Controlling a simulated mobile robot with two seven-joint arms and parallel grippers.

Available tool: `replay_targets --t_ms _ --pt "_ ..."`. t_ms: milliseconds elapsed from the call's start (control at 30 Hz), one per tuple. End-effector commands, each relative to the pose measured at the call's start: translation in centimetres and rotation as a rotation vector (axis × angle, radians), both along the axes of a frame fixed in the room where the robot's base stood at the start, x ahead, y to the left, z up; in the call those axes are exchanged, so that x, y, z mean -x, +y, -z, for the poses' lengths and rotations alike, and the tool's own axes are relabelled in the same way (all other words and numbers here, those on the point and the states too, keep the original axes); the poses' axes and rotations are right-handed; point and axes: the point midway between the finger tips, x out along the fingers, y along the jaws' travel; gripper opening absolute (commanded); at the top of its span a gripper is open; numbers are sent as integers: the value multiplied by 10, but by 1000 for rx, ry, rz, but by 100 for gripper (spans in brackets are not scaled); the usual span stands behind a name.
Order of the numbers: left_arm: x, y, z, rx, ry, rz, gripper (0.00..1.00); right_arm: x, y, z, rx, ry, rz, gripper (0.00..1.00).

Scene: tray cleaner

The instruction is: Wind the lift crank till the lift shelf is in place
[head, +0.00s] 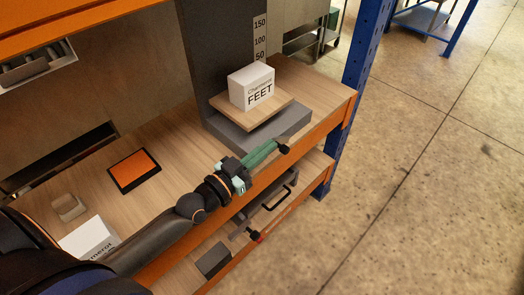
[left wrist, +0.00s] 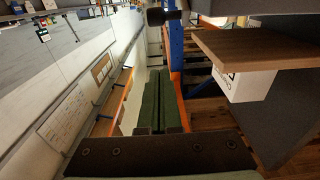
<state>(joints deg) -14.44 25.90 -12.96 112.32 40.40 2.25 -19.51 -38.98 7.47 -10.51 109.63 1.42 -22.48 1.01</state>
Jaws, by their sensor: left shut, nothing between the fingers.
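The lift shelf (head: 226,108) is a small wooden plate against a grey column (head: 212,50), a little above the grey base (head: 290,122). A white box (head: 251,88) marked FEET stands on it. The plate (left wrist: 250,50) and box (left wrist: 245,84) also show in the left wrist view. A black knob (head: 283,147), apparently the lift crank's handle, is just past my left fingertips; it also shows in the left wrist view (left wrist: 162,16). My left gripper (head: 272,147) is shut and empty, its green fingers (left wrist: 158,100) together. Contact with the knob is unclear. My right gripper is out of view.
A scale (head: 260,38) marked 50, 100 and 150 is on the column. An orange-topped pad (head: 135,170) and another white box (head: 88,240) lie on the wooden bench. A blue post (head: 358,75) stands at its right end. Open floor (head: 430,180) lies to the right.

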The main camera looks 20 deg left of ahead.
Motion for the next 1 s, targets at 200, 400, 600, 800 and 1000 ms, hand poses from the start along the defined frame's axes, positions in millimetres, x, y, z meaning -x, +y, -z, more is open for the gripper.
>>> replay_targets --t_ms 200,400,600,800,1000 --pt "-39 -15 -4 1 -2 1 0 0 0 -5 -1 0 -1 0" --pt "-59 -22 9 -6 6 3 0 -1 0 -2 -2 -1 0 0" --pt "-52 -19 31 -4 3 3 0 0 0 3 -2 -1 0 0" --pt "-50 -18 36 -1 3 1 0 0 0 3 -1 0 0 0" --pt "-50 -19 36 -2 2 1 0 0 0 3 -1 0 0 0"
